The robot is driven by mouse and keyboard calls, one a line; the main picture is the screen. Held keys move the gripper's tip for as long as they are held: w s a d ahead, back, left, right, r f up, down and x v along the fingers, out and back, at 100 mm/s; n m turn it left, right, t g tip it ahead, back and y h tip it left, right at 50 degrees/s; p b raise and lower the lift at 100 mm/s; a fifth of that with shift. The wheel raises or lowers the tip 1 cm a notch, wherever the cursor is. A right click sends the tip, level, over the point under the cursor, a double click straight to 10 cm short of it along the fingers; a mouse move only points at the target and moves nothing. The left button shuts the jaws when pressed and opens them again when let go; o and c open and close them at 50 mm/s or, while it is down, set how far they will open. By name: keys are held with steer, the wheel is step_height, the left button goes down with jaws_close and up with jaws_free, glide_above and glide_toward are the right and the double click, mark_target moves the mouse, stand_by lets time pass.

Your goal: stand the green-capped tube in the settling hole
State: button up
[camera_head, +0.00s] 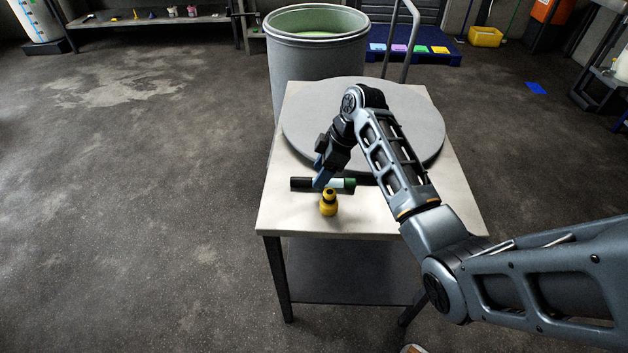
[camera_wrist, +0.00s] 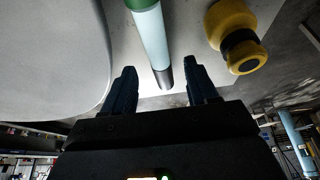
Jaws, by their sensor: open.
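The green-capped tube (camera_head: 336,183) lies on its side near the front of the table. Its green cap points right and its dark end points left. In the wrist view, the tube (camera_wrist: 152,40) runs from the cap at the top edge to its dark end between my fingers. My gripper (camera_head: 322,176) is at the tube, nearer its dark end. In the wrist view, my gripper (camera_wrist: 161,88) has its two fingers apart, with clear gaps on both sides of the tube. I cannot make out the settling hole in either view.
A yellow, black-necked object (camera_head: 328,204) stands close in front of the tube. A large grey disc (camera_head: 300,128) covers much of the table (camera_head: 272,212) behind. A big grey bin (camera_head: 318,62) stands behind the table. The table's front left is clear.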

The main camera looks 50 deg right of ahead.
steer(key=shift+x, duration=1.4)
steer(key=shift+c, duration=0.3)
jaws_close()
